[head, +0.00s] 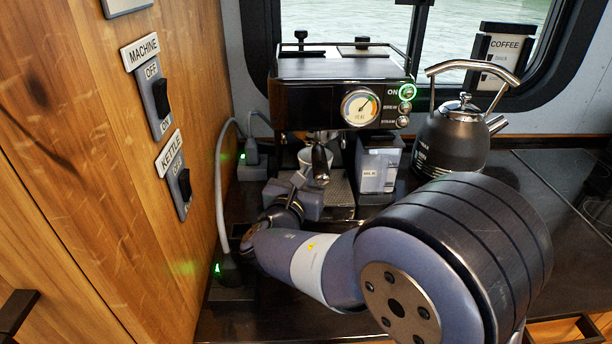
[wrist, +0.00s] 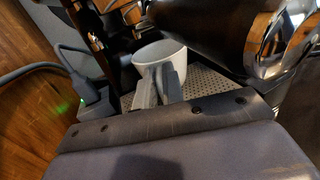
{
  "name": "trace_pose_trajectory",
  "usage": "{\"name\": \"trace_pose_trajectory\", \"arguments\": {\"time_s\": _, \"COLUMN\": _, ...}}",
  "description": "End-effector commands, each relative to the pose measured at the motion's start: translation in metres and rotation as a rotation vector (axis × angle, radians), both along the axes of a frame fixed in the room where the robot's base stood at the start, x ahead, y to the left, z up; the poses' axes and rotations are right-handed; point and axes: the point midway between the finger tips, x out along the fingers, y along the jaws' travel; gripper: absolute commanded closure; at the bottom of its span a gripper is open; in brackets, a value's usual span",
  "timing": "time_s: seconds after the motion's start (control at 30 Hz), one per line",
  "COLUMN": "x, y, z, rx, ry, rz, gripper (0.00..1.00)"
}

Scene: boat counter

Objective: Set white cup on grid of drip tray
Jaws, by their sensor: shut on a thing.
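The white cup (wrist: 158,56) is upright in the wrist view, between my fingers and the espresso machine. My gripper (wrist: 160,86) is shut on the near side of the cup. The perforated grid of the drip tray (wrist: 206,86) shows to the right of the cup and beneath it. I cannot tell whether the cup's base touches the grid. In the head view the cup (head: 306,156) is partly hidden behind the portafilter handle and my gripper (head: 298,180). The drip tray (head: 340,192) shows to the right of my gripper there.
The espresso machine (head: 300,97) stands over the tray, its portafilter (head: 320,160) close to the cup. A milk container (head: 377,170) is right of the tray, with a dark kettle (head: 453,140) beyond. Plugs and cables (head: 222,160) run along the left wooden wall.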

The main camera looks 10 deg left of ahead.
Motion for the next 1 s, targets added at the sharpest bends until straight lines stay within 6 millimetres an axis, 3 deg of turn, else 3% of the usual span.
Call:
{"name": "trace_pose_trajectory", "arguments": {"time_s": 0.2, "x": 0.0, "y": 0.0, "z": -0.005, "rx": 0.0, "ry": -0.001, "rz": 0.0, "gripper": 1.0}}
{"name": "trace_pose_trajectory", "arguments": {"time_s": 0.23, "x": 0.0, "y": 0.0, "z": -0.004, "rx": 0.0, "ry": -0.001, "rz": 0.0, "gripper": 0.89}}
{"name": "trace_pose_trajectory", "arguments": {"time_s": 0.53, "x": 0.0, "y": 0.0, "z": -0.004, "rx": 0.0, "ry": 0.0, "rz": 0.0, "gripper": 0.66}}
{"name": "trace_pose_trajectory", "arguments": {"time_s": 0.8, "x": -0.003, "y": 0.001, "z": -0.005, "rx": 0.0, "ry": 0.001, "rz": 0.001, "gripper": 0.66}}
{"name": "trace_pose_trajectory", "arguments": {"time_s": 1.0, "x": -0.031, "y": 0.005, "z": -0.005, "rx": 0.001, "ry": 0.0, "rz": 0.005, "gripper": 0.66}}
